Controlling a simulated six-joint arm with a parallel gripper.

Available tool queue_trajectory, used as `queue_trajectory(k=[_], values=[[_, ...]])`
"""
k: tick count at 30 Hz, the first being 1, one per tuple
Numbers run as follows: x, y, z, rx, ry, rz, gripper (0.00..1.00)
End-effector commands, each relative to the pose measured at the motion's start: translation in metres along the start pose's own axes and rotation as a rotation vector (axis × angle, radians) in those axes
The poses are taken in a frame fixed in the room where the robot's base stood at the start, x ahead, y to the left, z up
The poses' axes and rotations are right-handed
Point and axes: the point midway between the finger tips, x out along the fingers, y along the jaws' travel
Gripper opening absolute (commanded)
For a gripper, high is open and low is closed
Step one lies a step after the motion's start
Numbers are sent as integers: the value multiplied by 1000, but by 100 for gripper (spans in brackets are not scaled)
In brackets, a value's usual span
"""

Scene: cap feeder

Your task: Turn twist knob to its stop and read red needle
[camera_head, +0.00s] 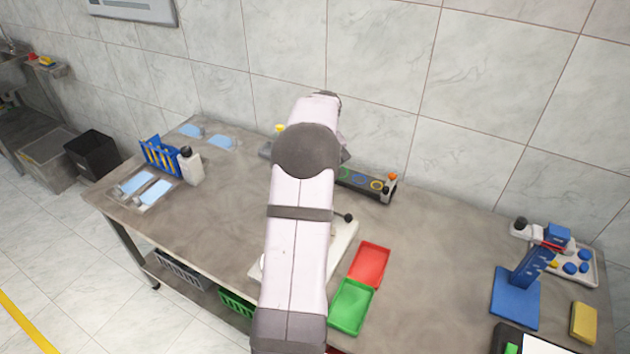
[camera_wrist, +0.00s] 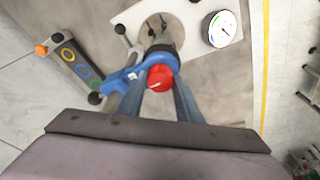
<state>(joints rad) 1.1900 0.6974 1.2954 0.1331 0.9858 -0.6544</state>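In the wrist view a red knob (camera_wrist: 160,77) with a white mark sits in front of a blue collar (camera_wrist: 163,55), above a round metal base. My gripper (camera_wrist: 160,88) has one finger on each side of the red knob; whether they touch it is unclear. A round white dial (camera_wrist: 222,28) with a green arc stands to the right on the white plate (camera_wrist: 198,8); its face is small and a red needle cannot be made out. In the head view my arm hides the gripper, knob and dial; only part of the white plate (camera_head: 345,238) shows.
A ball-ended lever (camera_wrist: 120,29) and a strip with coloured rings (camera_wrist: 75,58) lie left of the knob. In the head view, red (camera_head: 369,263) and green (camera_head: 350,306) trays stand right of my arm. A blue stand (camera_head: 516,298) is far right; the table between is clear.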

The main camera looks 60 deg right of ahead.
Motion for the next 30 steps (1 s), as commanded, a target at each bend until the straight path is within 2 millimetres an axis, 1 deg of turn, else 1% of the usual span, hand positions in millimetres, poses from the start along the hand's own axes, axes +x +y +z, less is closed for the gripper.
queue_trajectory(k=[1, 2, 7, 11, 30], values=[[0, 0, 0, 0, 0, 0, 16], [0, 0, 0, 0, 0, 0, 9], [0, 0, 0, 11, -1, 2, 9], [-1, 0, 0, 80, -1, 17, 9], [-1, -1, 0, 716, -1, 146, 9]])
